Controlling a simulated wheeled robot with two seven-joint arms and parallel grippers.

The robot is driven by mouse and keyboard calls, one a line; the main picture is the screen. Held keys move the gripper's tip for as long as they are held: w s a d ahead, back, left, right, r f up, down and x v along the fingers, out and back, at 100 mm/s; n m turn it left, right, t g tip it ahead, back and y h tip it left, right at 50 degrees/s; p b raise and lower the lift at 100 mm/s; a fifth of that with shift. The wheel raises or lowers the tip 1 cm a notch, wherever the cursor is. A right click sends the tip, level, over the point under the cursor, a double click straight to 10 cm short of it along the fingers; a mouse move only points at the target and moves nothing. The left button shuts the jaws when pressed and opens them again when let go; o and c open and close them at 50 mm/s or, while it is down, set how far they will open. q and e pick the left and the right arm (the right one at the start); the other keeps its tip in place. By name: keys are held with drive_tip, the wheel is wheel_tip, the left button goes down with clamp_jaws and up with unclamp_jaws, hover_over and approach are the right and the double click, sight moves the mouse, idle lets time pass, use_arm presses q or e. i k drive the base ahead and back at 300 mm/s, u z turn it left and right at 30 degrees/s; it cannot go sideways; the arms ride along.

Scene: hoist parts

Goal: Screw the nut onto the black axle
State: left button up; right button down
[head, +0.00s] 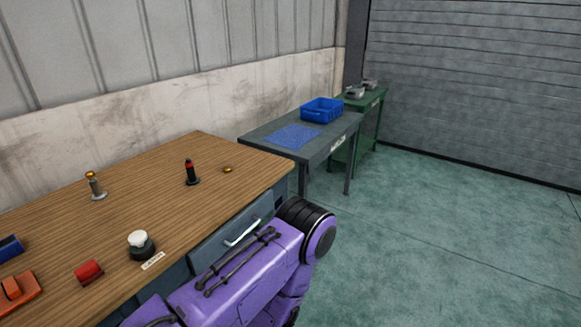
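The black axle (191,176) stands upright on a round base on the wooden workbench, with a red band near its top. A small brass-coloured piece (227,170), which looks like the nut, lies flat on the bench just right of the axle and apart from it. Another, grey axle (95,188) stands upright at the left with a brass-coloured piece at its top. Neither of my grippers is in view; only a purple arm of mine shows at the bottom, in front of the bench's drawers.
On the wooden bench (140,177) are a black part with a white top (139,243), a red part (88,271), an orange part (17,289) and a blue part (10,247). Beyond, a grey table (259,139) holds a blue crate (321,112) and blue mat (292,136). The floor at right is clear.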

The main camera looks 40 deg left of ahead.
sight(191, 180)
drive_tip(key=z, duration=0.1)
drive_tip(key=i, duration=0.85)
drive_tip(key=u, duration=1.65)
